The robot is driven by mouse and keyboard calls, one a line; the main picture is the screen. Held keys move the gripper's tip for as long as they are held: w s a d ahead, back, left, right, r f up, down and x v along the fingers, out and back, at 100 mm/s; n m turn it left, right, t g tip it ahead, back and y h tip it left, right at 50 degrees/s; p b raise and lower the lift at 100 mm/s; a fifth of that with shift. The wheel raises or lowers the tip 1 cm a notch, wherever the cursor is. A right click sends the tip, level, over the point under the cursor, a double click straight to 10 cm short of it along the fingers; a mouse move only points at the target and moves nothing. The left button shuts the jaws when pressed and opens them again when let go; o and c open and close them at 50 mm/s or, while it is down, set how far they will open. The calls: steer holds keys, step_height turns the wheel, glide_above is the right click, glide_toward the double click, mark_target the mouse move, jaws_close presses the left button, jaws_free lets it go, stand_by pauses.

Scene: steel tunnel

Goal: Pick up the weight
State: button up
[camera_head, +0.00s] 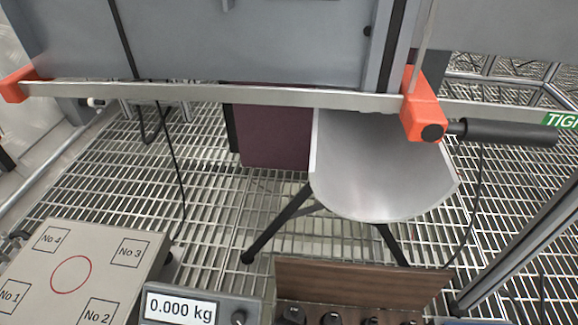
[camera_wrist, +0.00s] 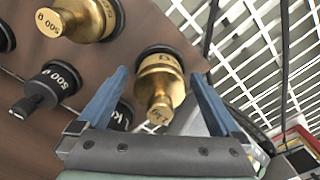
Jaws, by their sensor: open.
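A brass weight (camera_wrist: 160,82) with a knob stands in a round hole of a brown wooden block (camera_wrist: 95,70) in the wrist view. My gripper (camera_wrist: 158,74) is open, with one blue finger on each side of this weight. I see gaps between the fingers and the brass. In the head view the wooden block (camera_head: 360,280) is at the bottom edge, with dark tops of several weights (camera_head: 330,319) cut off by the frame. My gripper is not in the head view.
Another brass weight (camera_wrist: 80,18) and several black weights (camera_wrist: 48,85) stand close by. A scale display (camera_head: 181,308) reads 0.000 kg, beside a plate (camera_head: 95,255) with numbered squares and a red circle. A grey scoop-shaped pan (camera_head: 375,170) stands behind, over a grating floor.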

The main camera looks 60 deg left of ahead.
steer(key=shift+c, duration=0.3)
jaws_close()
steer(key=shift+w+r, duration=0.1)
